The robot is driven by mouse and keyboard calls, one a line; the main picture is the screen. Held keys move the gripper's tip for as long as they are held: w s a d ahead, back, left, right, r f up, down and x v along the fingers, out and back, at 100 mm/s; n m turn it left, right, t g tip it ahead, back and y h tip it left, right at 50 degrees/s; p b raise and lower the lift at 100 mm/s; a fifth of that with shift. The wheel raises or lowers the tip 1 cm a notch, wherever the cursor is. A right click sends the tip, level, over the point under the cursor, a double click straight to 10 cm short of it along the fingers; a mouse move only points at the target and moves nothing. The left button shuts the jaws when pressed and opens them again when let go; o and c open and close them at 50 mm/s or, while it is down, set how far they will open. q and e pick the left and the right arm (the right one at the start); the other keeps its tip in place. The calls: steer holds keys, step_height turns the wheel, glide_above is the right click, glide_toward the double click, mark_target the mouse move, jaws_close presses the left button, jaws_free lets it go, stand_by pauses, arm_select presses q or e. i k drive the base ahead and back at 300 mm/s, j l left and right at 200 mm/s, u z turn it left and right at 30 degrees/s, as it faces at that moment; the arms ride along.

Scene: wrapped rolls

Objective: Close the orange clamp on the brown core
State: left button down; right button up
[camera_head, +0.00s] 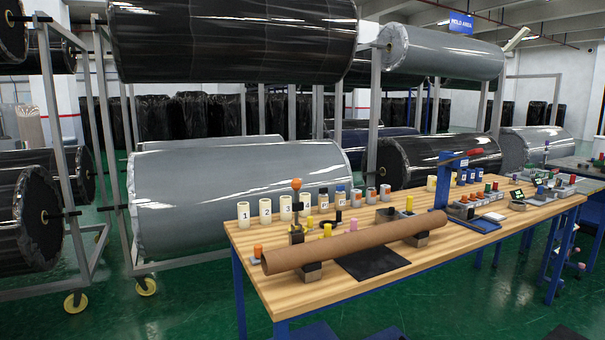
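The brown core (355,245) is a long tube lying across the wooden table on two dark support blocks, one near its left part (311,271) and one near its right part (417,240). An upright clamp-like device with an orange knob (296,184) stands just behind the core's left part. Its dark metal body (296,234) is partly hidden by the core. Its handle points up; whether its jaw touches the core is too small to tell. Neither of my grippers is in view.
The wooden table (270,292) has a black mat (374,265) in front of the core. White numbered cups (265,211), small colored pieces and a blue post (443,180) stand behind it. Racks with large wrapped rolls (235,190) fill the back. The table's front left is bare.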

mark_target(296, 183)
steer(key=i+l, duration=0.3)
steer(key=i, duration=0.2)
steer(key=i+l, duration=0.35)
steer(key=i, duration=0.15)
steer(key=i+l, duration=0.3)
steer(key=i, duration=0.2)
